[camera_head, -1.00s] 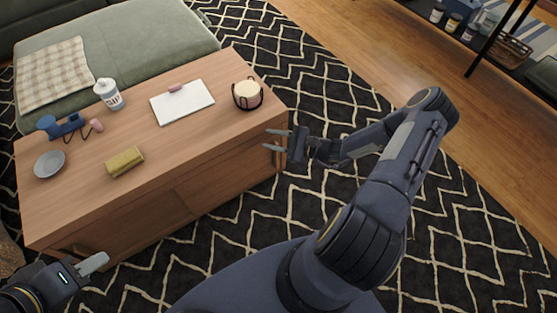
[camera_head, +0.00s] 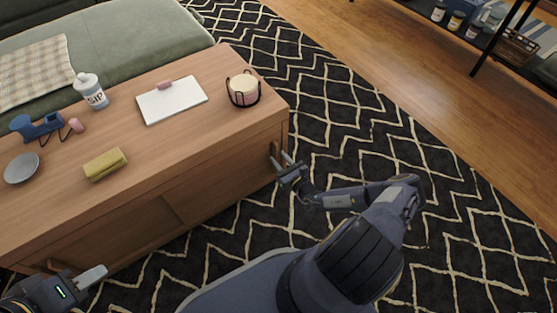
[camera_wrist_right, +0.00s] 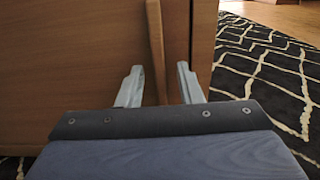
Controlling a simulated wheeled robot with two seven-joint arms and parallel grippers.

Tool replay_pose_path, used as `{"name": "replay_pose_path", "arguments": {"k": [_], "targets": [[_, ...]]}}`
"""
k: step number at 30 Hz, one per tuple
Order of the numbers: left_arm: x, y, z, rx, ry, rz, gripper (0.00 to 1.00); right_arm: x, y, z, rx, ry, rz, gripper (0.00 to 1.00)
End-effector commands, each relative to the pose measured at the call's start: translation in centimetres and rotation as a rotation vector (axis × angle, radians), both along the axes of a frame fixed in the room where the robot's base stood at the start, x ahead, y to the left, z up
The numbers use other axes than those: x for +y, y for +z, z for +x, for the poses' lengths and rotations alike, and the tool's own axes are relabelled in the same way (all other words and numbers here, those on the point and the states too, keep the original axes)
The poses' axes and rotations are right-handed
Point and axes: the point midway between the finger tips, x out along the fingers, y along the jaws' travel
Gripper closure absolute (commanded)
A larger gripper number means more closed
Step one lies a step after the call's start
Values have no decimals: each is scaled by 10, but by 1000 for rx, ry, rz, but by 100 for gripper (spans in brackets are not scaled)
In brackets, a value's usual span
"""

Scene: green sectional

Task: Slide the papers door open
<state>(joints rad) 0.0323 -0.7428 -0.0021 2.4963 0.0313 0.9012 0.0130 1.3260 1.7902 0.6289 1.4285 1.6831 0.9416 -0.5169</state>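The wooden coffee table (camera_head: 232,139) has two front door panels, a left panel (camera_head: 110,235) and a right panel (camera_head: 215,187). No label shows which is the papers door. A wooden upright handle (camera_head: 275,151) stands out near the right end of the right panel. My right gripper (camera_head: 284,163) is open at this handle. In the right wrist view, the handle (camera_wrist_right: 156,45) lies between the two separated fingers, with a gap on the right. My left gripper (camera_head: 90,278) is low at the left by the left panel. Only one finger shows clearly.
On the tabletop are a candle in a wire holder (camera_head: 243,88), a clipboard (camera_head: 172,100), a yellow cloth-like block (camera_head: 105,164), a white bottle (camera_head: 91,91), a blue object (camera_head: 36,127) and a grey dish (camera_head: 21,168).

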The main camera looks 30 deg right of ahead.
Motion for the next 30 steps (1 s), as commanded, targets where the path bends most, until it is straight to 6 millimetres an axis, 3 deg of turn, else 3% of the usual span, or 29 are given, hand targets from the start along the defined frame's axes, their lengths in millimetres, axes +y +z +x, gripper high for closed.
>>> {"name": "replay_pose_path", "arguments": {"k": [4, 12, 20, 30], "targets": [[0, -5, 0, 0, 0, 0, 64, 1, 0, 10, -1, 1, -1, 67], [0, -4, 0, 0, 0, 0, 64, 1, 1, 12, 0, 1, -1, 67], [0, -4, 0, 0, 0, 0, 64, 1, 1, 11, 0, 1, -1, 100], [0, -4, 0, 0, 0, 0, 64, 1, 0, 11, 0, 1, -1, 100]]}}
